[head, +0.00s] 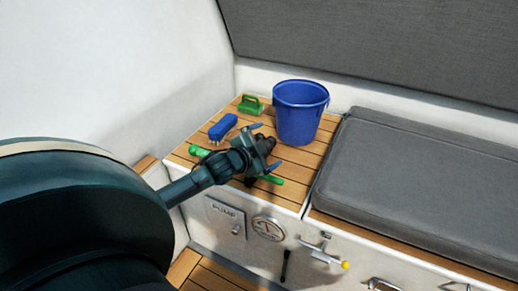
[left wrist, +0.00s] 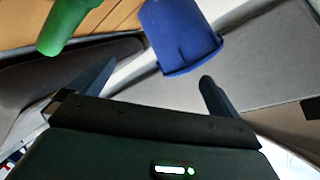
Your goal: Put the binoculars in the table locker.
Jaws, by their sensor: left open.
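My left gripper (head: 266,147) is open over the wooden seat top, with its fingers spread. A dark, lumpy thing (head: 266,143) shows between and behind the fingers; it may be the binoculars, but it is partly hidden and I cannot tell for sure. In the left wrist view the open left gripper (left wrist: 157,76) has nothing between its fingers, and no binoculars show there. I cannot make out a table locker in either view. My right gripper is not in view.
A green-ended tool (head: 270,179) lies below the gripper. A grey cushion (head: 410,180) lies right. The front panel carries a gauge (head: 268,228) and lever (head: 325,257).

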